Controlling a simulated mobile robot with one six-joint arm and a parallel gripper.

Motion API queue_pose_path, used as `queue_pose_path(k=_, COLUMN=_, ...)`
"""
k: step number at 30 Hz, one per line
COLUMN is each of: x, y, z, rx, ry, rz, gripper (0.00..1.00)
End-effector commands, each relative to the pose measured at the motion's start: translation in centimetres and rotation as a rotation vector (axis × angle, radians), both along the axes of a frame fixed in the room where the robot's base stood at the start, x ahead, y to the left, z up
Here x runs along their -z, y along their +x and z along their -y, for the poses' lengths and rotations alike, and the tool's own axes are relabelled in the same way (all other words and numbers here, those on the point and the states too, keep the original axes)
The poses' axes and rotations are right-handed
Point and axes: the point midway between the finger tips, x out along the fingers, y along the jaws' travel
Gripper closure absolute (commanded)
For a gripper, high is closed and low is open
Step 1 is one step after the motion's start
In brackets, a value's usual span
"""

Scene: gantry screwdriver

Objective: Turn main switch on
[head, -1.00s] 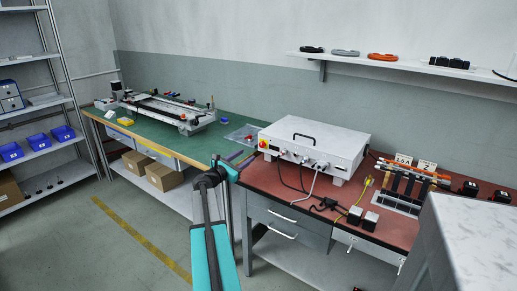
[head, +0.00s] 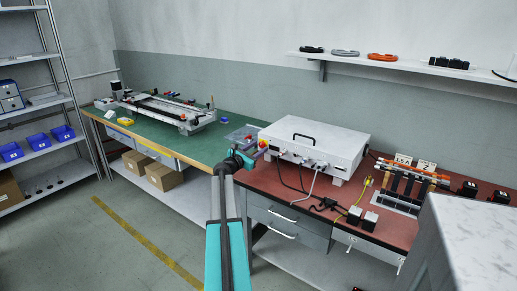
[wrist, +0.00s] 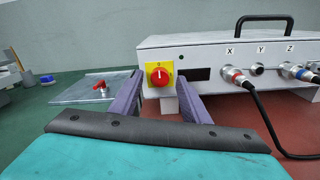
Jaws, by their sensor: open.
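The main switch (wrist: 159,74), a red rotary knob on a yellow plate, sits on the front left of the white control box (wrist: 215,42). The knob's white mark points up towards the "0". In the head view the control box (head: 318,134) stands on the red-topped bench, and the switch is small beside my gripper. My gripper (wrist: 163,98) is open, with its two purple fingers on either side of the switch in the wrist view. In the head view my gripper (head: 252,154) is at the box's left front corner. Whether a finger touches the knob cannot be told.
A clear plate with a red part (wrist: 99,88) lies left of the box. A green bench (head: 150,128) with a frame device stands further left. A grey cabinet (head: 480,225) is at the right.

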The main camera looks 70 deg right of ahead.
Motion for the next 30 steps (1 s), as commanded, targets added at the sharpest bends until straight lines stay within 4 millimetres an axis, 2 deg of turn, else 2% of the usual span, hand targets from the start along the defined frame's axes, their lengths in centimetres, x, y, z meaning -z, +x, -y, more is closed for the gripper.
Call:
queue_pose_path(k=11, x=-0.01, y=-0.12, z=0.28, rx=0.0, ry=0.0, rz=0.0, gripper=0.58)
queue_pose_path(k=18, x=0.0, y=-0.13, z=0.27, rx=0.001, ry=0.0, rz=0.0, gripper=0.98)
queue_pose_path(k=20, x=0.02, y=-0.23, z=0.71, rx=0.003, ry=0.0, rz=0.0, gripper=0.99)
queue_pose_path(k=30, x=0.16, y=-0.22, z=0.25, rx=0.002, ry=-0.01, rz=0.035, gripper=0.99)
